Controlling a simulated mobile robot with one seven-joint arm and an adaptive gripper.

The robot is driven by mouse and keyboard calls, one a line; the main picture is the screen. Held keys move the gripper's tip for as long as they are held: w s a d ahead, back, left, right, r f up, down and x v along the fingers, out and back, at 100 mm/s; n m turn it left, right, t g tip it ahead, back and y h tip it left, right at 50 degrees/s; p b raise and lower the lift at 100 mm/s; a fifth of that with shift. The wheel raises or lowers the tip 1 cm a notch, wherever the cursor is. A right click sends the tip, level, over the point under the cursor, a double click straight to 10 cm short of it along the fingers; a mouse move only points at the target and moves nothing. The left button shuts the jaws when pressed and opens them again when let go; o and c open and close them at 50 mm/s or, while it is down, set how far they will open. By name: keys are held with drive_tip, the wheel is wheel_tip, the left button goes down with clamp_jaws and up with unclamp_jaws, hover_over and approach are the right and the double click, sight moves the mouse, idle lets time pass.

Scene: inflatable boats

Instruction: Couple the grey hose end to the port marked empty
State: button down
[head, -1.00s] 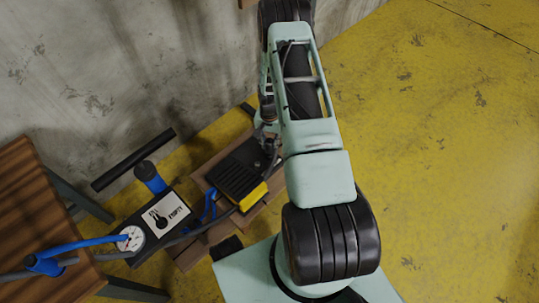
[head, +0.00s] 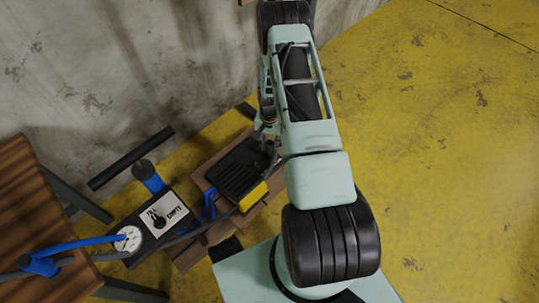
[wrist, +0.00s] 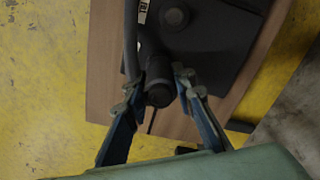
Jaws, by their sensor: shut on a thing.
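My gripper (wrist: 159,90) has its two fingers on either side of the dark grey hose end (wrist: 159,94) and is shut on it. The grey hose (wrist: 131,35) rises along the left of the hose end in the wrist view. Just beyond, a dark pump body (wrist: 215,35) has a round black port or knob (wrist: 174,15). A white label (wrist: 143,10) there is cut off and its wording is unclear. In the head view the black and yellow pump (head: 238,174) stands beside my arm, which partly hides the gripper. I cannot tell which port is marked empty, nor whether the hose end touches one.
Blue hoses run nearby. A wooden table (head: 45,215) is at far left, a concrete wall behind. Yellow floor at right is clear.

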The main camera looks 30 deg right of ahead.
idle(0.3)
drive_tip(key=c, duration=1.5)
unclamp_jaws()
drive_tip(key=shift+c, duration=0.2)
wheel_tip(320, 180, up, 12)
drive_tip(key=shift+f, duration=0.1)
